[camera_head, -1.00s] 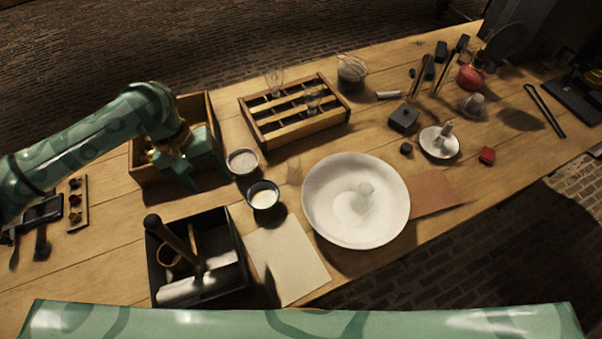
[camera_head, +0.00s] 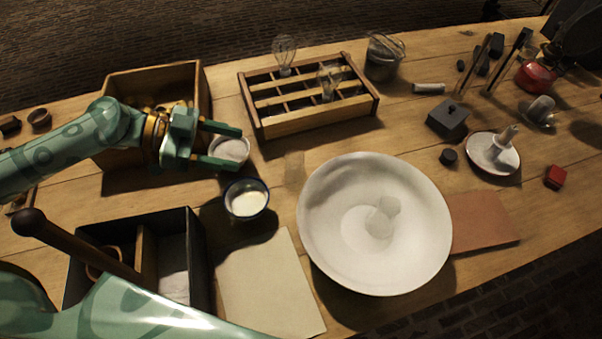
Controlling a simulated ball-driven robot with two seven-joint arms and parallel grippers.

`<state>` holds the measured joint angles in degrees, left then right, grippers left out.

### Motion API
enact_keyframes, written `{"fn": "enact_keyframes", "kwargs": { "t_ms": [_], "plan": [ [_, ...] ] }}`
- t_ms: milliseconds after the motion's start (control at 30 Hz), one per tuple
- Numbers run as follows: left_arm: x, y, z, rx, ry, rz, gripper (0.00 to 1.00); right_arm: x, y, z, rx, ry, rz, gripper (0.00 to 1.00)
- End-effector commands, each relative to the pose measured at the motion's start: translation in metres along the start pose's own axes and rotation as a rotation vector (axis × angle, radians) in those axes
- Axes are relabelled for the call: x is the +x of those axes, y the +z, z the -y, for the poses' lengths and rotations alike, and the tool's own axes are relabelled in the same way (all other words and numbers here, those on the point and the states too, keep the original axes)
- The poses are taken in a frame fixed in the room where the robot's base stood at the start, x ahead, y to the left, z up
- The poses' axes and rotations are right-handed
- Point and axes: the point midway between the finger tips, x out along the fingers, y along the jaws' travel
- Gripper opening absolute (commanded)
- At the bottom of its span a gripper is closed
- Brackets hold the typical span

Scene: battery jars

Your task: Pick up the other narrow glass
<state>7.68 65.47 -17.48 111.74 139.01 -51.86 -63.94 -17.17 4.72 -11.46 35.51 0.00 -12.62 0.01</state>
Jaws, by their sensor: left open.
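A faint, clear narrow glass (camera_head: 293,169) appears to stand on the table between the small bowls and the large white basin (camera_head: 318,232). A clear glass piece (camera_head: 383,216) rests inside the basin. Two more clear glass shapes, one at the back (camera_head: 285,56) and one nearer (camera_head: 329,82), stand in the compartments of the wooden rack (camera_head: 315,121); their exact shape is hard to tell. My left gripper (camera_head: 236,146) is open and empty, its fingers pointing right above the bowl of grey powder (camera_head: 229,151), left of the faint glass. My right gripper is out of view.
A dark-rimmed bowl of white stuff (camera_head: 246,201) stands near the gripper. A wooden box (camera_head: 152,78) is behind my left arm. A black divided caddy (camera_head: 198,262) and a pale sheet (camera_head: 262,285) lie in front. A candle dish (camera_head: 480,158) is at right.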

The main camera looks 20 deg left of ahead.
Motion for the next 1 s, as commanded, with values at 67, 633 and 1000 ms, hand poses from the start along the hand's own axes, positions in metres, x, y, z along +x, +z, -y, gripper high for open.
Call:
{"fn": "enact_keyframes", "kwargs": {
  "t_ms": [67,633,1000],
  "plan": [
    [0.023,0.002,0.001,0.001,0.003,-0.004,0.61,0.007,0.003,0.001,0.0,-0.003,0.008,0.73],
    [0.111,-0.001,-0.002,0.002,0.003,-0.001,0.61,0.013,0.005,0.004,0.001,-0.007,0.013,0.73],
    [0.139,0.0,-0.002,-0.002,0.002,0.002,0.61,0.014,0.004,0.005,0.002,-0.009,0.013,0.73]
  ]
}}
